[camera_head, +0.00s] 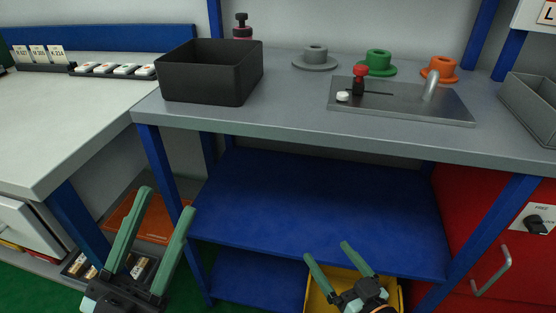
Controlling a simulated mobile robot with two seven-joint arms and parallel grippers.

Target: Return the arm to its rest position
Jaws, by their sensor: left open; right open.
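My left gripper (168,218) is at the lower left, below the bench top. Its two green fingers point up and stand apart with nothing between them. My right gripper (326,254) is at the bottom, right of centre, in front of the blue shelf. Its green fingers are spread and empty. Neither gripper touches anything that I can see. Most of both arms lies outside the picture.
The grey bench (290,118) carries a black bin (207,85), a metal plate fixture (420,108), grey (315,60), green (379,64) and orange (441,70) flanged spools, and a grey tray (532,103). A blue shelf (320,200) is below. A red cabinet (500,230) stands right.

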